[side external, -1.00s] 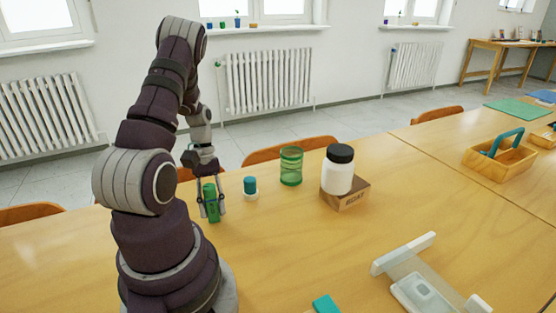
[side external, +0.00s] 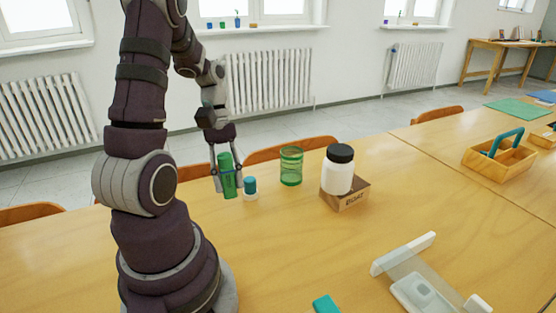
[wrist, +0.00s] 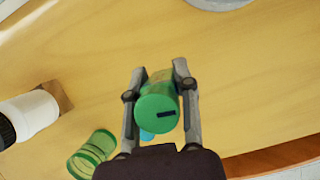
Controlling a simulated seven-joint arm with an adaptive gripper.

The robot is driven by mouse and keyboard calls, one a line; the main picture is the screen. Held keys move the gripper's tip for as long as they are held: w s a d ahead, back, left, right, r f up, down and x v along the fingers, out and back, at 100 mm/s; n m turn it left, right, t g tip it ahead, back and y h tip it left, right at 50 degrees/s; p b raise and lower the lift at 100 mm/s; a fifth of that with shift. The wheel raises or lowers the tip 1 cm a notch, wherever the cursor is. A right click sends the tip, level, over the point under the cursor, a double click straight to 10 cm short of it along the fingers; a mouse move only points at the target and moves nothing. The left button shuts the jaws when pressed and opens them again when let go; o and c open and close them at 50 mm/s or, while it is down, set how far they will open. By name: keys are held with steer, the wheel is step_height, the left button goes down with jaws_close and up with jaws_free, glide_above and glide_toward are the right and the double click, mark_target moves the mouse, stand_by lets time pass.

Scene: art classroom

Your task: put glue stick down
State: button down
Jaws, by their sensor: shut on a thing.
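A blue-capped pot (side external: 250,188) stands just right of my gripper. A green see-through cup (side external: 291,167) and a white jar with a black lid (side external: 338,172) on a cardboard box (side external: 346,195) stand farther right. A wooden caddy (side external: 500,157) is at far right.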

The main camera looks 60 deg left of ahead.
steer(key=shift+n, duration=0.7)
steer(key=d+f, duration=0.1)
steer(key=d, duration=0.3)
steer(key=w+d+f, duration=0.1)
steer(key=d, duration=0.3)
steer(key=d+f, duration=0.1)
steer(key=d, duration=0.3)
steer(key=shift+w+d+f, duration=0.15)
steer(key=shift+w, duration=0.05)
steer(key=w, duration=0.5)
steer(key=w+f, duration=0.1)
steer(key=w, duration=0.9)
steer(key=shift+w+f, duration=0.35)
steer(key=shift+f, duration=1.65)
steer(key=shift+f, duration=0.1)
steer(key=c, duration=0.9)
jaws_free()
steer(key=shift+o, duration=0.2)
